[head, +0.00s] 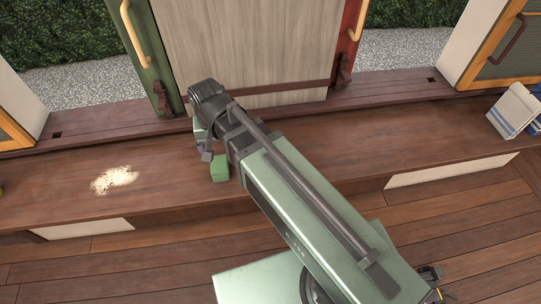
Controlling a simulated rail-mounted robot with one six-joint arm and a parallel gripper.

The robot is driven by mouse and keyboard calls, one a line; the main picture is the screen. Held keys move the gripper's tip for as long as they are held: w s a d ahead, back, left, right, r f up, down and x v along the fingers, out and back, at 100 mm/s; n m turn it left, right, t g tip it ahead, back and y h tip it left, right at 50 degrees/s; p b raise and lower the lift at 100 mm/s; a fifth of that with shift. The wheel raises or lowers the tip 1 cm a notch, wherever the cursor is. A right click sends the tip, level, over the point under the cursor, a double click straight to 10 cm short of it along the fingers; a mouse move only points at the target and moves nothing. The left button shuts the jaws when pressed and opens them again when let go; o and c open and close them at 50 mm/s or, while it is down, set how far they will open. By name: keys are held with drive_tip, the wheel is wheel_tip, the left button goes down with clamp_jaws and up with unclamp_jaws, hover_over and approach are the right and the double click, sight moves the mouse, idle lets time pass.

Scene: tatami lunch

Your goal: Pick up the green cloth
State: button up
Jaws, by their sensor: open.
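A small bright green item (220,168), which looks like the green cloth, is on the wooden ledge just below the end of my arm. It looks like a folded, boxy shape, and my arm hides part of it. My gripper (207,152) points down right beside and above it in the head view. The jaws are open, but the wrist hides much of them. I cannot tell whether a finger touches the green item.
A pale powdery patch (115,180) lies on the wooden ledge (60,180) to the left. A panel door (260,45) stands behind my arm.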

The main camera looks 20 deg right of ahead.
sight(219, 164)
drive_tip(key=shift+a, duration=0.1)
drive_tip(key=f+b, duration=0.3)
drive_tip(key=a+f+b, duration=0.1)
drive_tip(key=f+b, duration=0.2)
drive_tip(key=shift+s+a, duration=0.1)
drive_tip(key=shift+a, duration=0.05)
wheel_tip(219, 164, down, 5)
drive_tip(key=b, duration=0.5)
drive_tip(key=shift+s+f, duration=0.1)
drive_tip(key=shift+f, duration=0.05)
drive_tip(key=shift+r, duration=0.25)
drive_tip(key=shift+c, duration=0.3)
drive_tip(key=c, duration=0.9)
